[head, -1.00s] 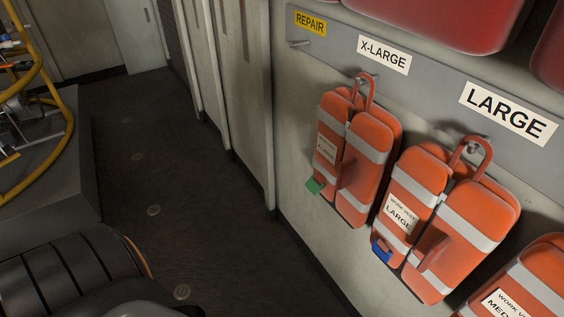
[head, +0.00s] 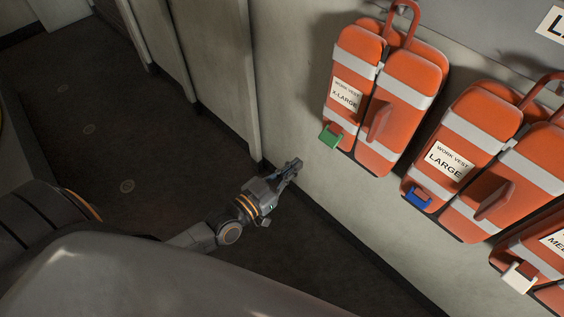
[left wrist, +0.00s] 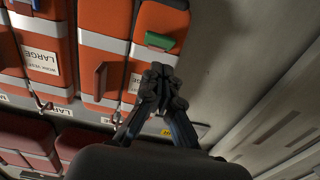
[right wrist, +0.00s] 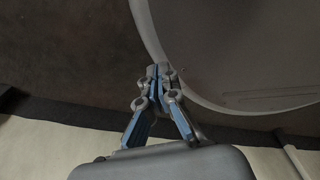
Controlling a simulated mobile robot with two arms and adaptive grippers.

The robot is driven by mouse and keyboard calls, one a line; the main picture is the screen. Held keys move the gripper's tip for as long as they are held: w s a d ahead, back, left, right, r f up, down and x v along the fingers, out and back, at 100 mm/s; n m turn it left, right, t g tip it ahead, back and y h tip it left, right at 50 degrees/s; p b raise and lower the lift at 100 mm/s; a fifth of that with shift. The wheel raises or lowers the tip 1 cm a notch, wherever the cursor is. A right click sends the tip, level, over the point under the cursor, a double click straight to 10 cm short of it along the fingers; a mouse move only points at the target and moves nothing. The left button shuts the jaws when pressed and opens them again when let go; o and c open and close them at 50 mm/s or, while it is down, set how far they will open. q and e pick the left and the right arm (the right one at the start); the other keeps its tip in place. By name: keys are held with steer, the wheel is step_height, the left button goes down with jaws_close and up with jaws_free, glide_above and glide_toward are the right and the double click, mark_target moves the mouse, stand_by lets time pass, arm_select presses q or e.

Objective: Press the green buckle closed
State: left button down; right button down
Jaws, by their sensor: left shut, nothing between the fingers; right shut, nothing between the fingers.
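The green buckle (head: 330,136) is at the lower left of the orange X-LARGE work vest (head: 412,72), which hangs on the wall. It also shows in the left wrist view (left wrist: 159,41), just beyond the fingertips; I cannot tell whether it is latched. My left gripper (head: 294,166) is shut and empty, below and to the left of the buckle in the head view, apart from it. The left fingers show in the left wrist view (left wrist: 157,72). My right gripper (right wrist: 158,71) is shut and empty in the right wrist view, over dark floor, and out of the head view.
The LARGE vest (head: 468,120) with a blue buckle (head: 418,198) hangs to the right. Another vest with a white buckle (head: 519,277) is at the lower right. Pale wall panels (head: 215,75) stand to the left. Dark floor (head: 75,110) is open there.

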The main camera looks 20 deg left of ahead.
arm_select(q)
steer(key=shift+b+x, duration=0.8)
steer(key=shift+x, duration=3.1)
steer(key=shift+d+f, duration=0.1)
arm_select(e)
steer(key=shift+f, duration=0.85)
steer(key=shift+d, duration=0.5)
arm_select(q)
steer(key=shift+w, duration=0.15)
arm_select(e)
steer(key=shift+a, duration=0.25)
